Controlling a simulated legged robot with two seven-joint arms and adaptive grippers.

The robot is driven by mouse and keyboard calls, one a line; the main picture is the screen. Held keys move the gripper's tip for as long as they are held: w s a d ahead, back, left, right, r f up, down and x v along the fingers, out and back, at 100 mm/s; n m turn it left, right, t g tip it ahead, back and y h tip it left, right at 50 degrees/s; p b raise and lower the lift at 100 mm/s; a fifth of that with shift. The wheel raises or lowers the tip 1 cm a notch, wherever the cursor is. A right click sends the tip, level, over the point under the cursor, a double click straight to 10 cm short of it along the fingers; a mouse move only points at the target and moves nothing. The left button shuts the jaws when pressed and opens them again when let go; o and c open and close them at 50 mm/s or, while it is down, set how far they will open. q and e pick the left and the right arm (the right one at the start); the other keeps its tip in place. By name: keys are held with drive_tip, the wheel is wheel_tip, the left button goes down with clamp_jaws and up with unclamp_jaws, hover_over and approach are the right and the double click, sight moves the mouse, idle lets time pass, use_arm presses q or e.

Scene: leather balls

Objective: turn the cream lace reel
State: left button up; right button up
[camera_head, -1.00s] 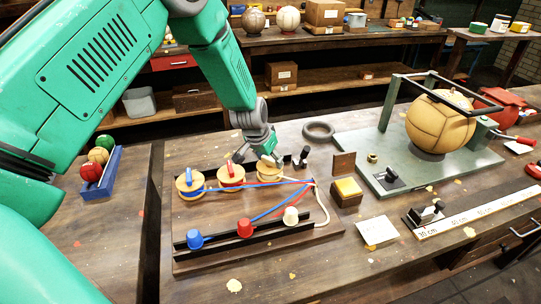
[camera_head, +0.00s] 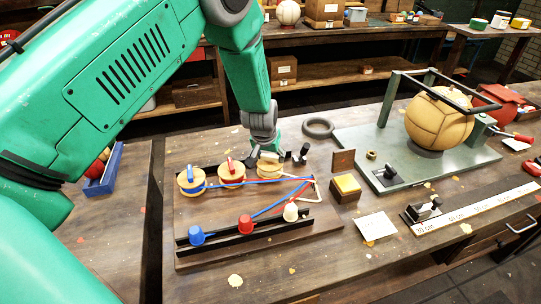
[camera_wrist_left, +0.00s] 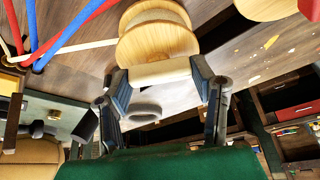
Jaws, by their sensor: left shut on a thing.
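The cream lace reel (camera_head: 270,170) is the right-most of three wooden reels on the brown board (camera_head: 262,210). My left gripper (camera_head: 267,155) is over it from above. In the left wrist view, the two fingers (camera_wrist_left: 162,80) stand on either side of the reel's pale grip bar and are shut on it. The reel's round wooden discs (camera_wrist_left: 157,38) show beyond the bar. The cream lace (camera_wrist_left: 92,46) runs off beside the red and blue laces. The cream knob (camera_head: 291,212) stands at the board's front rail. My right gripper is not in view.
The blue-lace reel (camera_head: 191,181) and red-lace reel (camera_head: 231,174) stand to the left. A yellow-topped block (camera_head: 346,187) and the green ball stand (camera_head: 400,165) are farther right.

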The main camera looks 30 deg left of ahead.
use_arm(q)
drive_tip(key=shift+s+f, duration=0.3)
drive_tip(key=shift+s, duration=0.05)
drive_tip(key=o, duration=1.2)
drive_tip(key=shift+c, duration=0.2)
drive_tip(key=shift+w+r, duration=0.15)
drive_tip(key=shift+r, duration=0.45)
drive_tip(key=v, duration=1.1)
drive_tip(key=shift+f, duration=0.1)
